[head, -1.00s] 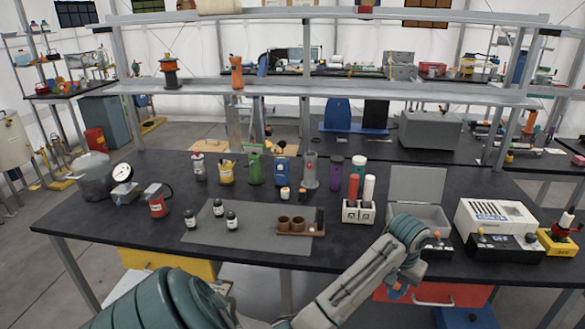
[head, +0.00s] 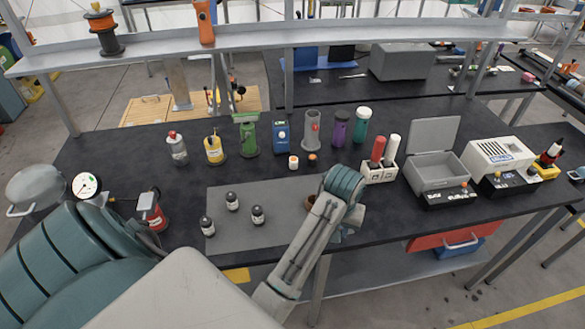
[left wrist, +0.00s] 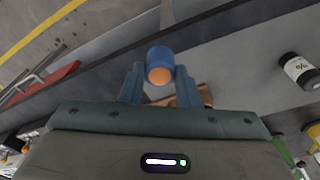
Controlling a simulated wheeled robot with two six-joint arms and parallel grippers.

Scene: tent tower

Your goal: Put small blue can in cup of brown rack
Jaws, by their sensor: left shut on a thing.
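My left gripper (left wrist: 160,76) is shut on the small blue can (left wrist: 159,60), which has an orange end facing the left wrist camera. In the head view my left arm hides the can and most of the gripper. The brown rack (left wrist: 178,101) shows in part just behind the fingers in the left wrist view. In the head view a brown bit of the rack (head: 309,202) shows at the left of my forearm. Its cups are mostly hidden. I cannot tell how high the can is above the rack. My right gripper is out of view.
Several small dark bottles (head: 232,201) stand on the grey mat (head: 280,232), left of my forearm. A holder with red and white tubes (head: 380,173) and an open grey box (head: 438,168) stand to the right. Several bottles line the back.

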